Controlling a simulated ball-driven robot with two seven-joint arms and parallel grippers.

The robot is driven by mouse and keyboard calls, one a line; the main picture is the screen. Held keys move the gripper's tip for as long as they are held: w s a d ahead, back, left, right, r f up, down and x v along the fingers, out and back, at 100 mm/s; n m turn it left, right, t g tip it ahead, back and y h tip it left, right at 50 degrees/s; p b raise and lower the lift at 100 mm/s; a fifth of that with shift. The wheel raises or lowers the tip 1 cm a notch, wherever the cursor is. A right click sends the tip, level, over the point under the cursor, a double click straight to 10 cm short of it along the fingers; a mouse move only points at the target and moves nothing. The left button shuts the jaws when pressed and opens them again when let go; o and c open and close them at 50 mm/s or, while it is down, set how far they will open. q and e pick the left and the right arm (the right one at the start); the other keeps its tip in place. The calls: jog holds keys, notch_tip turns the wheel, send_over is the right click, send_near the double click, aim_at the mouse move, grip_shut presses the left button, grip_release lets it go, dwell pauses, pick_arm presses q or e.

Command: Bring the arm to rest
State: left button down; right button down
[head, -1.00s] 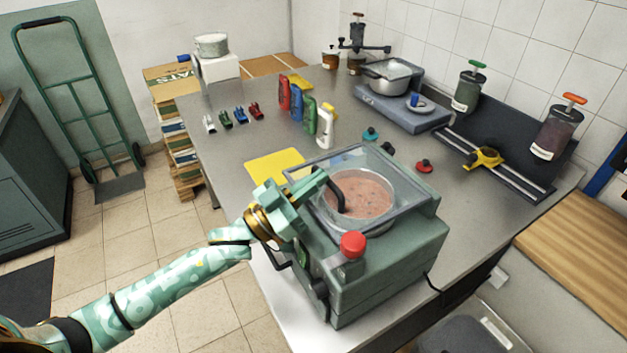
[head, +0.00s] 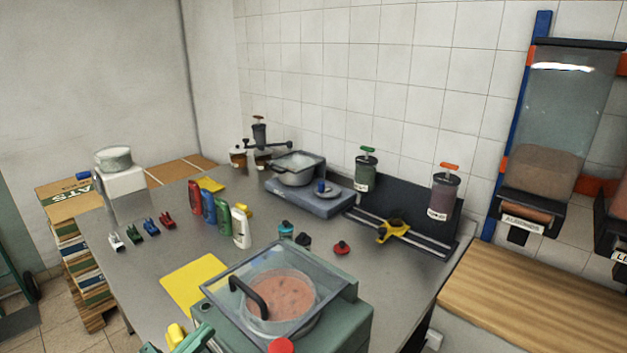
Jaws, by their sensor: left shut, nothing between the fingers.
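My left gripper (head: 192,340) shows only in part at the bottom edge of the head view, as teal pieces to the left of the green machine. It is shut and holds nothing. The rest of the left arm is cut off below the frame. The green machine (head: 345,325) has a clear lid (head: 225,285) with a black handle, over a round bowl of pinkish mix (head: 283,297). The lid looks closed. My right gripper is out of view.
The steel table (head: 135,275) holds a yellow sheet (head: 192,283), several coloured bottles (head: 241,228) and small clips (head: 150,227). A grey burner base (head: 310,200) bears a pot (head: 293,170). A wooden counter (head: 535,290) stands right, below a dispenser (head: 545,180).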

pick_arm(q)
jog(key=s+d+f+g+y, duration=0.1)
jog(key=s+f+g+y, duration=0.3)
jog(key=f+y, duration=0.5)
jog(key=s+a+f+g+y, duration=0.2)
jog(key=s+a+g+y, duration=0.55)
jog(key=s, duration=0.55)
jog(key=s+d+f+n+g+h, duration=0.1)
jog(key=s+d+f, duration=0.15)
jog(key=f, duration=1.15)
jog(key=s+d+f+g+h, duration=0.2)
jog(key=s+f, duration=0.2)
jog(key=f, duration=1.1)
jog(key=s+f+n+g, duration=0.1)
jog(key=s+f, duration=0.5)
jog(key=s, duration=0.2)
jog(key=s+f+n+g+h, duration=0.1)
jog(key=s+f+n, duration=0.1)
jog(key=s+f, duration=0.4)
jog(key=s, duration=0.3)
jog(key=shift+s+a, duration=0.3)
jog(key=shift+a, duration=0.05)
